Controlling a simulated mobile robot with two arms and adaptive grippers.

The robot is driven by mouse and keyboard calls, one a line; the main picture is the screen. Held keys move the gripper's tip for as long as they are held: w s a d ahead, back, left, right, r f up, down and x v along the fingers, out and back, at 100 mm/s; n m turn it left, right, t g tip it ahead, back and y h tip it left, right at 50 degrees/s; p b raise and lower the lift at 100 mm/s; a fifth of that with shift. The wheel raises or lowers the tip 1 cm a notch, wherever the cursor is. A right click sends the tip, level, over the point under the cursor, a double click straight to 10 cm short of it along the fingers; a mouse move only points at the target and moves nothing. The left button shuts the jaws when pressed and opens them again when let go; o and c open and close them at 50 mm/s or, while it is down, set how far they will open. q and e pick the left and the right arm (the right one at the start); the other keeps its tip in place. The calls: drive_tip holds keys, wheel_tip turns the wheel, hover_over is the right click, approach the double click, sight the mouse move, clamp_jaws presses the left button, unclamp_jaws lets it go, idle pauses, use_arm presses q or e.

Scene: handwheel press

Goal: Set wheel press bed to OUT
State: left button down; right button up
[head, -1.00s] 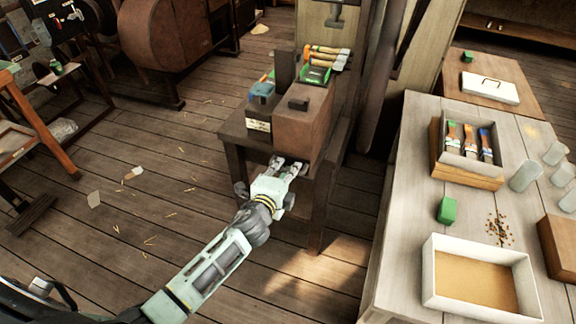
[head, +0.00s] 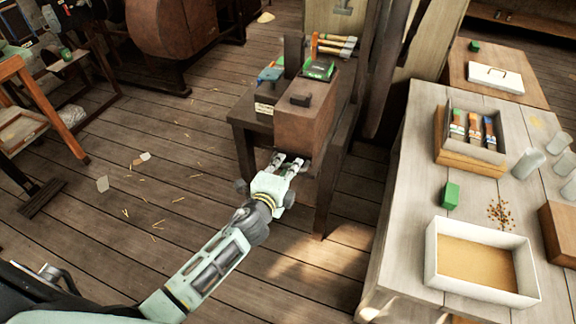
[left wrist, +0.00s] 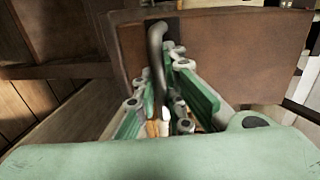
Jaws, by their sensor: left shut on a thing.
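A brown box-like block (head: 305,118) with a dark knob on top stands on a small dark table (head: 240,120). My left gripper (head: 287,163) is at the near lower side of this block. In the left wrist view, a dark curved handle (left wrist: 157,55) stands in front of the brown face (left wrist: 225,55). The fingers of my left gripper (left wrist: 168,90) are closed around the handle, one on each side. The handle is hidden by the gripper in the head view. I cannot clearly make out the press wheel or its bed. My right gripper is not in view.
On the right, a pale workbench (head: 395,235) carries a white tray (head: 432,265), a green block (head: 450,195) and a tool box (head: 440,125). A dark post (head: 385,80) rises behind the small table. The plank floor left of my arm is mostly clear.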

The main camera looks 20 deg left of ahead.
use_arm(q)
drive_tip(key=c, duration=2.2)
unclamp_jaws()
drive_tip(key=shift+s+f, duration=0.15)
drive_tip(key=shift+f, duration=0.1)
drive_tip(key=o, duration=0.4)
drive_tip(key=shift+s+r, duration=0.2)
drive_tip(key=shift+w, duration=0.15)
drive_tip(key=v, duration=1.2)
